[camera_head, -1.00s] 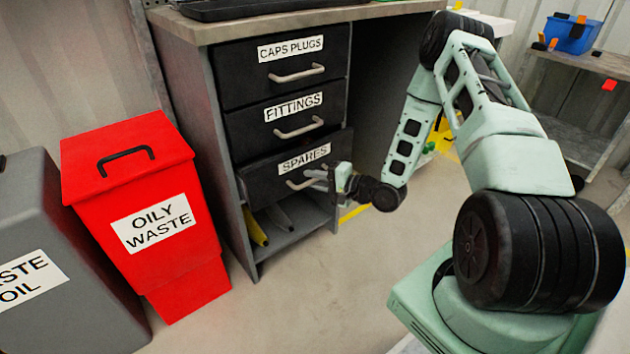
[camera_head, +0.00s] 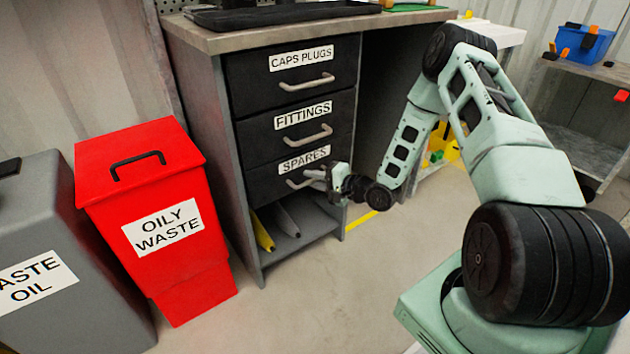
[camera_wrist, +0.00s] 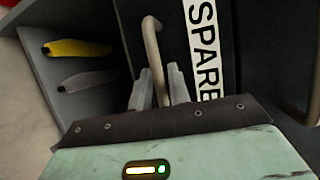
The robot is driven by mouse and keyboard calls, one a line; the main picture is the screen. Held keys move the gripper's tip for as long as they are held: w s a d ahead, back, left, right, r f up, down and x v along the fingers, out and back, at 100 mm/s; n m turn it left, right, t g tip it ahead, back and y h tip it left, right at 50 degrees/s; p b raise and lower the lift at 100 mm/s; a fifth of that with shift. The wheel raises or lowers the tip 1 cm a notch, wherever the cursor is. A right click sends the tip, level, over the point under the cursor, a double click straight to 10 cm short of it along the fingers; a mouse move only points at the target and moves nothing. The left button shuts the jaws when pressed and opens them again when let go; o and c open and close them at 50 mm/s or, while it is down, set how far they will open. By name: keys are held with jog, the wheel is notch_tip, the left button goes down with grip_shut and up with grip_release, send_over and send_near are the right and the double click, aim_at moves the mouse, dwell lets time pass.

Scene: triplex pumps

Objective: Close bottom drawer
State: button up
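The bottom drawer (camera_head: 268,183), labelled SPARES, is the lowest of three black drawers in the grey cabinet. Its front looks flush or nearly flush with the drawers above; a small remaining gap cannot be ruled out. Its grey bar handle (camera_wrist: 153,50) runs between the fingers of my gripper (camera_wrist: 158,88) in the wrist view, with a finger close against each side. In the head view my gripper (camera_head: 322,176) is at the right part of this handle, in front of the drawer. The fingertips are small and partly hidden there.
The FITTINGS drawer (camera_head: 290,128) and CAPS PLUGS drawer (camera_head: 300,75) above are closed. An open shelf below holds a yellow tool (camera_head: 262,232) and a grey one (camera_head: 287,222). A red OILY WASTE bin (camera_head: 160,225) stands left of the cabinet. The floor in front is clear.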

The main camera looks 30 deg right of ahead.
jog(key=shift+r, duration=0.15)
jog(key=p+v, duration=0.4)
jog(key=v, duration=1.3)
jog(key=shift+s+p, duration=0.2)
jog(key=shift+p, duration=0.15)
jog(key=shift+d, duration=0.1)
